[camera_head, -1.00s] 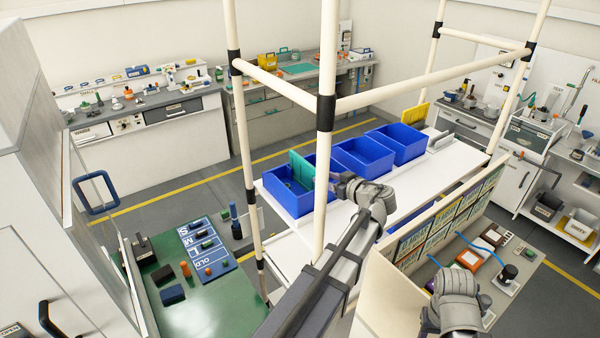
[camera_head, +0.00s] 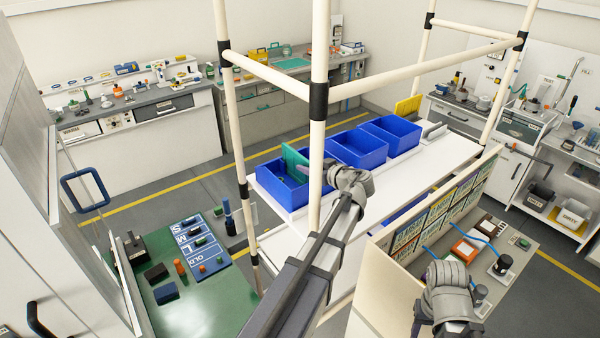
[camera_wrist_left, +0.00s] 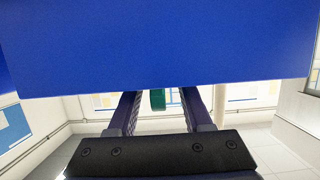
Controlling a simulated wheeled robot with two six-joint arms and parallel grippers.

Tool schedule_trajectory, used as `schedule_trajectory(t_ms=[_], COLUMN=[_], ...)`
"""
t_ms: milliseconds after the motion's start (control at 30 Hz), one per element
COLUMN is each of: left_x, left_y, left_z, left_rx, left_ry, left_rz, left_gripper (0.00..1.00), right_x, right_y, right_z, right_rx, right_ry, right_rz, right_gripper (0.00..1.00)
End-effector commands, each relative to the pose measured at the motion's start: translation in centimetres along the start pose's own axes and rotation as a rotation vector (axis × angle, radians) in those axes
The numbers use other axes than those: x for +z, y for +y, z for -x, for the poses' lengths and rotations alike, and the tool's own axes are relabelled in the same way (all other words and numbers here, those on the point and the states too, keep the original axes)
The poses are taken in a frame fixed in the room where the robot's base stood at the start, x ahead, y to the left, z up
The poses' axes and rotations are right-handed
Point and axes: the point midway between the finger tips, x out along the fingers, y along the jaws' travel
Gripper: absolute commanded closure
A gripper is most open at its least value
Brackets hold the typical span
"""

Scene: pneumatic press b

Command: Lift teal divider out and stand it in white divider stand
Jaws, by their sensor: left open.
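The teal divider (camera_head: 294,163) stands upright in the nearest blue bin (camera_head: 277,190), its top above the rim. My left gripper (camera_head: 328,168) is beside the divider on its right, partly hidden by its own wrist and the frame post. In the left wrist view, the left gripper's fingers (camera_wrist_left: 160,102) are apart. A small piece of teal (camera_wrist_left: 157,99) shows between them, and I cannot tell whether they touch it. A blue bin wall (camera_wrist_left: 160,45) hides the fingertips. A low pale holder (camera_head: 434,130) at the bench's far end may be the divider stand. My right gripper is hidden behind its wrist.
Two more blue bins (camera_head: 357,149) stand in line on the white bench (camera_head: 415,163). A yellow panel (camera_head: 408,106) stands at its far end. A cream frame post (camera_head: 318,120) rises close to my left arm. A board with cards (camera_head: 440,215) runs along the bench's front.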

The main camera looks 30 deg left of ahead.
Motion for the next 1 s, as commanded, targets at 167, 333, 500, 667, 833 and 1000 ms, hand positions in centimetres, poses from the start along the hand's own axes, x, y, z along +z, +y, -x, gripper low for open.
schedule_trajectory(t_ms=[167, 333, 500, 667, 833, 1000], left_x=[0.2, 0.1, 0.1, 0.1, 0.1, 0.1], left_y=[0.1, 0.0, 0.0, 0.0, 0.0, 0.0], left_z=[-2.7, -3.0, -2.9, -2.9, -2.9, -2.9], left_rx=[-0.003, 0.0, 0.0, 0.0, 0.0, 0.0], left_ry=[0.0, 0.0, 0.0, 0.0, 0.0, 0.0], left_rz=[0.0, -0.001, -0.001, -0.001, -0.001, -0.001], left_gripper=[0.5, 0.5, 0.6, 0.78, 0.97, 1.0], right_x=[-0.1, -0.1, -0.1, -0.1, -0.1, -0.1], right_y=[-0.1, -0.1, -0.1, -0.1, -0.1, -0.1], right_z=[-1.0, -0.9, -0.9, -0.9, -0.9, -0.9], right_rx=[0.0, 0.0, 0.0, 0.0, 0.0, 0.0], right_ry=[0.001, 0.001, 0.001, 0.0, 0.0, 0.0], right_rz=[-0.001, -0.001, -0.001, -0.001, -0.001, -0.001], right_gripper=[0.5, 0.5, 0.5, 0.5, 0.5, 0.5])
